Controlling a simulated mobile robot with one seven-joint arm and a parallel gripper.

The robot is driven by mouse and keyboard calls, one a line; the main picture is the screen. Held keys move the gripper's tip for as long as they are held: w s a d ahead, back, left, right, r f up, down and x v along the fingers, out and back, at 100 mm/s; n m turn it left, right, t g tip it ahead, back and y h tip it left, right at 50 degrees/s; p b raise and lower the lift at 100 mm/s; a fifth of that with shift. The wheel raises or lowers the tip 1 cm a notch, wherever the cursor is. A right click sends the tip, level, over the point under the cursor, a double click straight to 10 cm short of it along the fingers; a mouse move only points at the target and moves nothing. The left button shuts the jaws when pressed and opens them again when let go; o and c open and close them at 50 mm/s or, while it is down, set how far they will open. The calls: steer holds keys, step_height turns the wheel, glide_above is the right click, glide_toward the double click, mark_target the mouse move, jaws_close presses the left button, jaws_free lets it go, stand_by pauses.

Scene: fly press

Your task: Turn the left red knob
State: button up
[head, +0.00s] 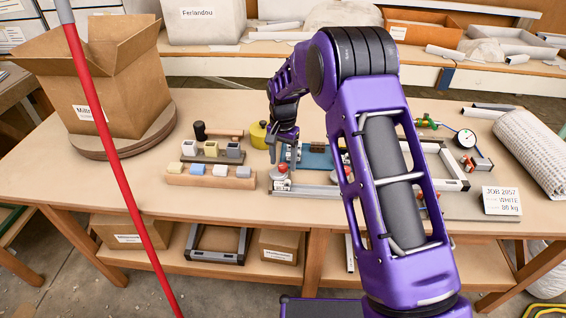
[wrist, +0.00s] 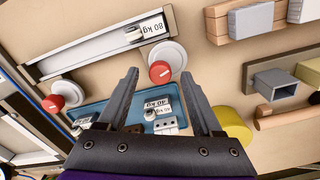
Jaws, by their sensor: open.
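The left red knob (head: 282,168) sits on a round pale base at the left end of the press frame (head: 305,189). In the wrist view this red knob (wrist: 160,72) shows a white mark and lies between the fingertips in the picture. My gripper (head: 283,156) is open and empty, pointing down just above the knob; its fingers (wrist: 158,76) also show in the wrist view. I cannot tell whether they touch the knob. A second red knob (wrist: 53,103) on a similar base is at the left of the wrist view.
A blue tray (wrist: 92,108) with labelled blocks lies beside the knob, below the fingers. A yellow round object (head: 258,135) and a wooden rack (head: 210,181) with blocks are to the left. A gauge (head: 465,139) stands at the right. Bare tabletop lies in front.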

steer(key=shift+f, duration=0.55)
jaws_close()
